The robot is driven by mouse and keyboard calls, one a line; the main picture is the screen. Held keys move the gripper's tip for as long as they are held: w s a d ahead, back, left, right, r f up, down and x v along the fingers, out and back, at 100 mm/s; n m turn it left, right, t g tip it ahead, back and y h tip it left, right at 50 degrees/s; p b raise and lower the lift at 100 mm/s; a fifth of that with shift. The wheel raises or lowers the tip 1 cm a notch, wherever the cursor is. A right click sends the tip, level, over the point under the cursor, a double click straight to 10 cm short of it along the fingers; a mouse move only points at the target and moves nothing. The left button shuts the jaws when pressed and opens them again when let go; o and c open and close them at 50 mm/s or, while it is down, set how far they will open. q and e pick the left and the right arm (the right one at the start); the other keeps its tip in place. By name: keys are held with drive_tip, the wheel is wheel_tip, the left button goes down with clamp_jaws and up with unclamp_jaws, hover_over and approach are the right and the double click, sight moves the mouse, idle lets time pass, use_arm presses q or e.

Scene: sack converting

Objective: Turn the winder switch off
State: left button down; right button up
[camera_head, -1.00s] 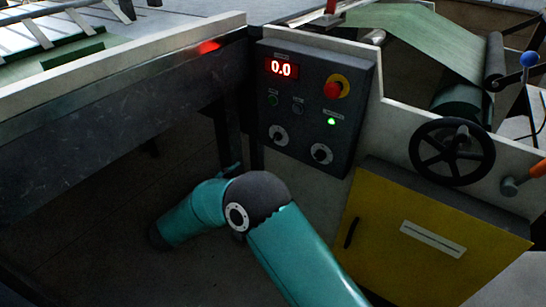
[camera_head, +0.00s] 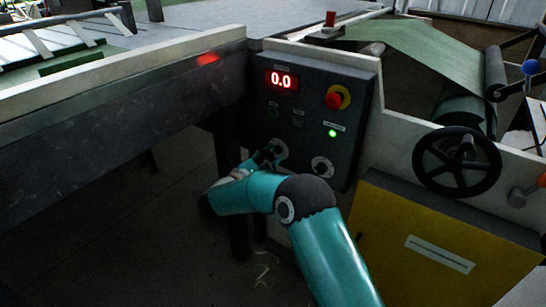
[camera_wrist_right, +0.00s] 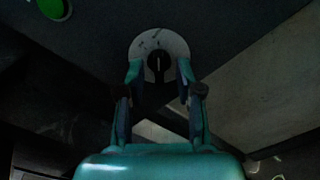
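The control panel (camera_head: 312,110) carries two rotary switches with white round plates, a left one (camera_head: 280,149) and a right one (camera_head: 322,167). Their labels are too small to read, so I cannot tell which is the winder switch. My right gripper (camera_head: 263,158) is at the left switch and partly covers it. In the right wrist view my right gripper (camera_wrist_right: 159,76) is open, a fingertip on each side of the black knob (camera_wrist_right: 158,62). The knob's white mark points along the view's vertical. I cannot tell whether the fingers touch it. My left gripper is out of view.
The panel has a red display reading 0.0 (camera_head: 282,80), a red emergency button (camera_head: 335,98) and a lit green lamp (camera_head: 332,133). A black handwheel (camera_head: 456,161) and a yellow cabinet (camera_head: 430,235) are on the right. A machine table (camera_head: 110,110) borders the left.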

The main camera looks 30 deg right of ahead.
drive_tip(key=shift+w+d, duration=0.25)
drive_tip(key=shift+d, duration=0.4)
clamp_jaws()
